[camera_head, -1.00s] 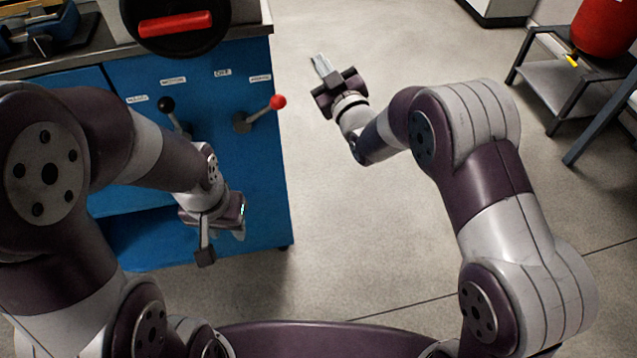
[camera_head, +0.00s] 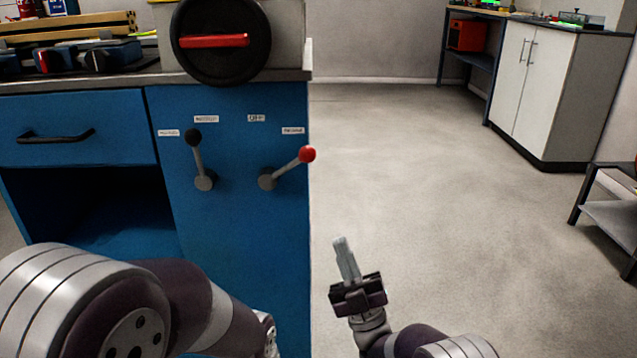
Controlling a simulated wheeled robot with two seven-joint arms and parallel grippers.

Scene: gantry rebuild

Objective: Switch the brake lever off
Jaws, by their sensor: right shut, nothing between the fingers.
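Two levers stand on the blue cabinet front (camera_head: 235,235). The left lever (camera_head: 199,165) has a black knob and points nearly straight up, tilted slightly left. The right lever (camera_head: 290,169) has a red knob and leans up and to the right. Small white labels sit above both; their print is too small to read. My right gripper (camera_head: 342,247) is shut and empty, below and to the right of the red-knobbed lever, apart from it, over the floor. My left arm (camera_head: 190,305) shows at the lower left; its gripper is out of view.
A black round dial with a red handle (camera_head: 213,41) is on a grey box above the levers. A drawer handle (camera_head: 56,136) sticks out at left. The floor (camera_head: 420,180) right of the cabinet is clear. A white cabinet (camera_head: 530,85) and a low stand (camera_head: 612,215) are farther right.

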